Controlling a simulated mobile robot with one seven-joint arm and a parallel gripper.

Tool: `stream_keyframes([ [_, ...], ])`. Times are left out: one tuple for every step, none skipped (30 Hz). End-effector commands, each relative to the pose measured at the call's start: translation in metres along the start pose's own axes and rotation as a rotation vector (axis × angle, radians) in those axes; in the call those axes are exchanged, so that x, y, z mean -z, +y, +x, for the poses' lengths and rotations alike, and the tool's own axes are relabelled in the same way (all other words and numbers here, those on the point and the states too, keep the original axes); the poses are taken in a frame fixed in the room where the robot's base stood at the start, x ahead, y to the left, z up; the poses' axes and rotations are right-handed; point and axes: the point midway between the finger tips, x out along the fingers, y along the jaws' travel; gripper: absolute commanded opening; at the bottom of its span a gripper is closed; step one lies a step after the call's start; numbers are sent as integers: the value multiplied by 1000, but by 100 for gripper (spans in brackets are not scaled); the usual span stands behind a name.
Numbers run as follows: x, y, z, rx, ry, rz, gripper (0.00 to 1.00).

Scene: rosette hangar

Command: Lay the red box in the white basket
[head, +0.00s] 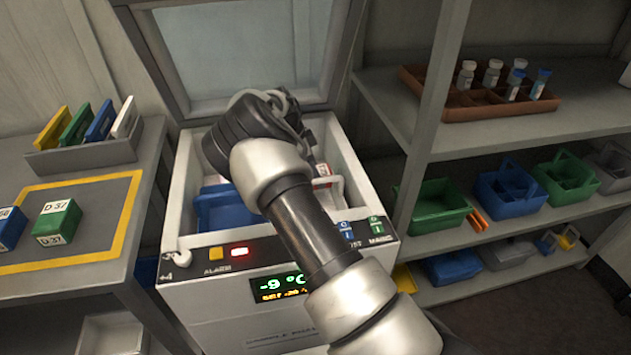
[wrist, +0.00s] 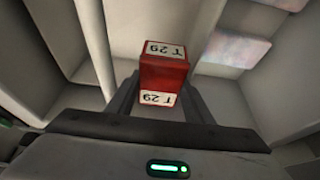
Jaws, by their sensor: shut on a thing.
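The red box (wrist: 163,73) has white labels reading "T 29" and sits between my gripper's fingers (wrist: 160,98) in the wrist view. My gripper is shut on it. In the head view my arm hides the gripper; a small red and white patch beside the arm may be part of the box, but I cannot tell. The white basket (head: 338,188) stands in the right part of the open chest freezer, partly hidden by my arm. In the wrist view pale walls and a white bar surround the box; I cannot tell whether the box touches anything below.
A blue basket (head: 222,208) stands in the freezer's left part. The freezer's lid (head: 245,50) is raised behind. A table (head: 70,258) with green and blue boxes is at left. Shelves (head: 540,130) with vials and coloured baskets are at right.

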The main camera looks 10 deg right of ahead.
Motion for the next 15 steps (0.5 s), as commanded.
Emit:
stream_keyframes([
  [-4, 1, 11, -3, 2, -1, 21],
  [-6, 1, 15, -3, 2, -1, 21],
  [-8, 1, 19, -3, 1, -1, 21],
  [-8, 0, 20, -2, 0, -1, 21],
  [-9, 0, 21, -1, 0, 0, 21],
  [-9, 0, 21, 0, 0, 0, 21],
  [-9, 0, 21, 0, 0, 0, 21],
  [-8, 0, 20, 0, 0, 0, 21],
  [-8, 0, 20, 0, 0, 0, 21],
  [-8, 0, 20, 0, 0, 0, 21],
  [-8, 0, 20, 0, 0, 0, 21],
  [-9, 0, 21, 0, 0, 0, 21],
  [-9, 0, 22, -1, 0, 0, 21],
  [-10, 0, 24, -1, 0, 0, 21],
  [-10, 0, 25, -1, 0, 0, 21],
])
